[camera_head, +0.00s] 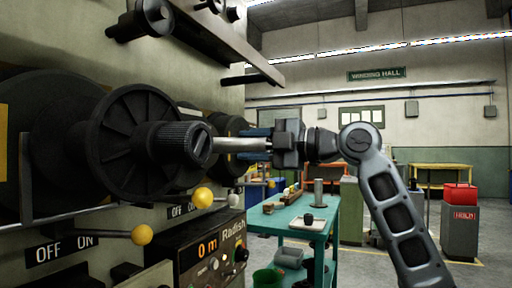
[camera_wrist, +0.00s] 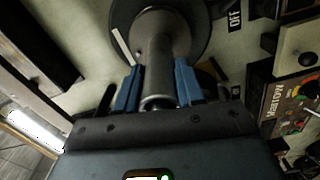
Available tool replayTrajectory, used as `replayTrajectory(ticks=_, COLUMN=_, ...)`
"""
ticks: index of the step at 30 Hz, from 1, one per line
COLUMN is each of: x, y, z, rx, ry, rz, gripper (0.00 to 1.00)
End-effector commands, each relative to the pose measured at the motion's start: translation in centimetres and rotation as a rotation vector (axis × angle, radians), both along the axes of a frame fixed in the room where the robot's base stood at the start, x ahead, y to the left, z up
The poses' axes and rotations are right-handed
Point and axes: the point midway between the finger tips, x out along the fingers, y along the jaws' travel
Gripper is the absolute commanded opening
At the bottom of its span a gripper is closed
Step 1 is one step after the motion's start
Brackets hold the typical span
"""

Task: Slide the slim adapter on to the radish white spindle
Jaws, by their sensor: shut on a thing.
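My gripper (camera_head: 264,138) is shut on a slim grey tube, which I take to be the adapter. It shows as a silver rod (camera_head: 238,145) in the head view, reaching left behind a slotted black hub (camera_head: 202,146). In the wrist view, my gripper's blue fingers (camera_wrist: 159,88) clasp both sides of the tube (camera_wrist: 160,62). Its near end looks like an open ring. Its far end lines up with a round dark flange (camera_wrist: 124,14) on the wall. I cannot tell whether the tube is around a spindle. A panel marked Radish (camera_head: 232,231) is below the front reel.
A large black reel (camera_head: 110,142) and yellow-knobbed levers (camera_head: 203,197) crowd the left. A red box (camera_head: 460,193) stands far right.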

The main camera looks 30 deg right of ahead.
Motion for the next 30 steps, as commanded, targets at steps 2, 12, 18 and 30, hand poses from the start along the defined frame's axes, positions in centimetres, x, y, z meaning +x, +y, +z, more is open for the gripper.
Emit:
replayTrajectory(ticks=2, x=-0.06, y=0.09, z=-0.01, rx=0.0, ry=-0.003, rz=0.001, gripper=0.0)
replayTrajectory(ticks=12, x=-0.07, y=0.09, z=0.05, rx=0.001, ry=-0.002, rz=0.001, gripper=0.0)
replayTrajectory(ticks=18, x=-0.06, y=0.05, z=0.03, rx=0.001, ry=-0.002, rz=0.001, gripper=0.0)
replayTrajectory(ticks=30, x=0.09, y=0.16, z=0.07, rx=0.001, ry=-0.002, rz=0.001, gripper=0.46)
